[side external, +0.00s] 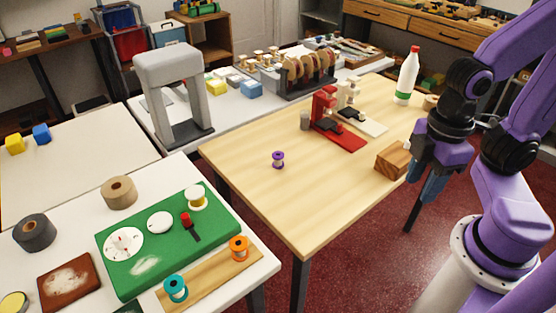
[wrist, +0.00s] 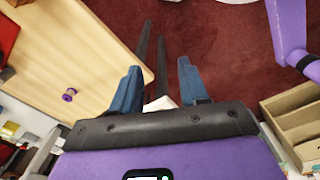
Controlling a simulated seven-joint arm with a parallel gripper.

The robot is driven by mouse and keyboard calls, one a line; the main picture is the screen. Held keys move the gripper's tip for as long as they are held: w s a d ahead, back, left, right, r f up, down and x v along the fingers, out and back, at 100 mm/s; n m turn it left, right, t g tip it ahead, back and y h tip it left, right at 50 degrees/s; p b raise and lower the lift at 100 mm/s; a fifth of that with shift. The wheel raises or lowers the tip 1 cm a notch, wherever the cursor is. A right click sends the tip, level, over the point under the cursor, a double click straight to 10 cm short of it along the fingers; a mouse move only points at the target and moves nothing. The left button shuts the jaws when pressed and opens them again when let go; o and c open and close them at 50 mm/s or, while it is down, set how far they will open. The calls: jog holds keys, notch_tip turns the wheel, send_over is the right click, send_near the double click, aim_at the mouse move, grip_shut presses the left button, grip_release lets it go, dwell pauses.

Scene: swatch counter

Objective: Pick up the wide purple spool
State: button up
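The purple spool (side external: 278,159) stands upright on the light wooden table (side external: 300,205), near its front left part, with clear wood around it. It also shows in the wrist view at the left, as a small purple spool (wrist: 69,95). My gripper (side external: 431,186) is off the right edge of the table, far from the spool. In the wrist view its two blue fingers (wrist: 158,82) are apart with nothing held between them, over the dark red floor.
A wooden block (side external: 393,160) sits at the table's right edge, near my gripper. A red stand (side external: 328,115), a grey cylinder (side external: 305,121) and a white bottle (side external: 407,78) stand farther back. Teal (side external: 175,288) and orange (side external: 239,248) spools are on the front left table.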

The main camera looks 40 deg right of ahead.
jog(key=o, duration=0.4)
jog(key=w+a+f+n+t+h, duration=0.1)
jog(key=w+a+h, duration=0.15)
jog(key=w, duration=0.55)
jog(key=w+a+f+n+h, duration=0.2)
jog(key=w+a, duration=0.2)
jog(key=w, duration=0.3)
jog(key=w+a+f+n+t+h, duration=0.1)
jog(key=w+a+h, duration=0.15)
jog(key=w, duration=0.55)
jog(key=n+t+h, duration=0.2)
jog(key=n+h, duration=0.3)
jog(key=h, duration=0.1)
send_near(276, 156)
jog(key=v, duration=0.3)
jog(key=shift+s+a+r, duration=0.15)
jog(key=shift+s+a, duration=0.1)
jog(key=shift+w+d+f, duration=0.15)
jog(key=shift+d+f, duration=0.1)
jog(key=shift+f, duration=0.1)
jog(key=shift+x, duration=5.85)
